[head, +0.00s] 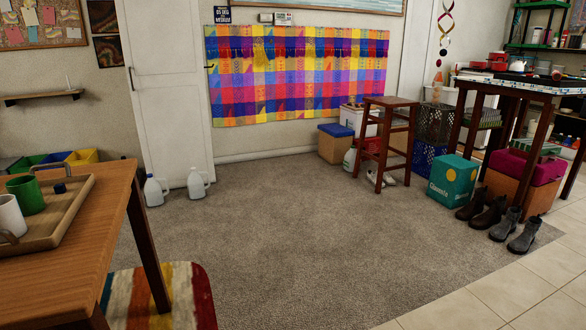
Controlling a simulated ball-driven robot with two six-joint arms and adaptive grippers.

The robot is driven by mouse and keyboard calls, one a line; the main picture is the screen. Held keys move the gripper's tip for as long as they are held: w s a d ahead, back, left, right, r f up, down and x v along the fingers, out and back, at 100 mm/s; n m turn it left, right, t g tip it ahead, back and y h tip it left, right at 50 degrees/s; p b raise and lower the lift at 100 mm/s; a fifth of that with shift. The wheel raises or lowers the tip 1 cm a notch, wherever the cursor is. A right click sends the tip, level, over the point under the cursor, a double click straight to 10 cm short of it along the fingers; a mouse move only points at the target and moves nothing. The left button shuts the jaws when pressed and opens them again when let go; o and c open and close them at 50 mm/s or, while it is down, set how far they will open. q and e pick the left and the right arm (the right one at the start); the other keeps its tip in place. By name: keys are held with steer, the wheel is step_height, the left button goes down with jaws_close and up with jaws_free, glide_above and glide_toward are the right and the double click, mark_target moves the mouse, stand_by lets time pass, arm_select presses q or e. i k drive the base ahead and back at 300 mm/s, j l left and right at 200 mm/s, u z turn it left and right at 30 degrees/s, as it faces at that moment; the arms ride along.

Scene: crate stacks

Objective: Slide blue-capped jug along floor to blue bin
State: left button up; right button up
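The blue-capped jug (155,192) is white and stands upright on the floor by the white door at the left. A second white jug (198,185) stands just to its right; its cap looks pale. A blue bin (57,157) shows at the far left, in a row with green and yellow ones, partly hidden behind the wooden table. A blue lattice crate (425,161) also stands at the right, under a dark crate; I cannot tell which is the blue bin meant. Neither of my grippers is in view.
A wooden table (90,215) with a tray of mugs fills the left foreground, a striped stool seat (160,297) beside it. The carpet (290,225) in the middle is clear. A wooden stool (388,130), a teal box (453,182) and boots (488,216) stand at right.

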mark_target(154, 195)
steer(key=i+l+z, duration=0.1)
steer(key=i, duration=0.25)
steer(key=i+l, duration=0.25)
steer(key=i+l+z, duration=0.15)
steer(key=i, duration=0.3)
steer(key=i+j+u, duration=0.15)
steer(key=i+u, duration=0.55)
steer(key=i, duration=0.15)
steer(key=i+l+u, duration=0.15)
steer(key=i+u, duration=0.25)
steer(key=i+l+u, duration=0.15)
steer(key=i+u, duration=0.2)
steer(key=i, duration=0.25)
steer(key=i+l+u, duration=0.35)
steer(key=i, duration=0.25)
steer(key=i+l+u, duration=0.3)
steer(key=i+l, duration=0.15)
steer(key=i+z, duration=0.4)
steer(key=i, duration=2.3)
